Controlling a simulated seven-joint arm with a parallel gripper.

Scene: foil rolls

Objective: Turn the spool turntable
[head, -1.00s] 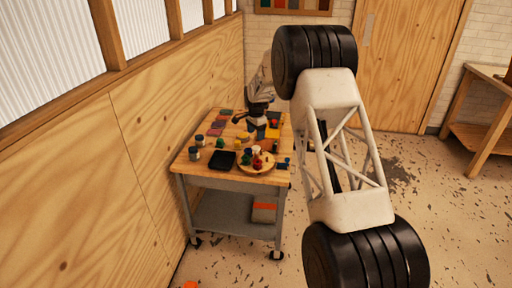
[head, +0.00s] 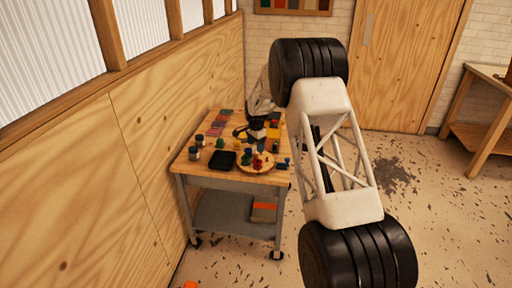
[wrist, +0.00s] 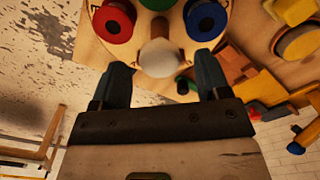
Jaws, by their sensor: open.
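The spool turntable (head: 268,168) is a round wooden disc near the front right of the cart top, with red, green and blue spools on it. In the wrist view, the turntable (wrist: 137,48) fills the upper middle. A red spool (wrist: 114,20) is at its left, a blue spool (wrist: 206,19) at its right and part of a green spool (wrist: 158,4) at the top edge. A pale round knob (wrist: 160,58) shows between my fingertips. My gripper (wrist: 161,72) is open, its two dark fingers on either side of the knob. Contact cannot be told.
The wooden cart top (head: 198,175) also carries a black tray (head: 222,160), small jars (head: 194,153) and coloured blocks at the back left. Yellow and orange pieces (wrist: 298,42) lie right of the turntable in the wrist view. A plywood wall (head: 110,190) runs along the left.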

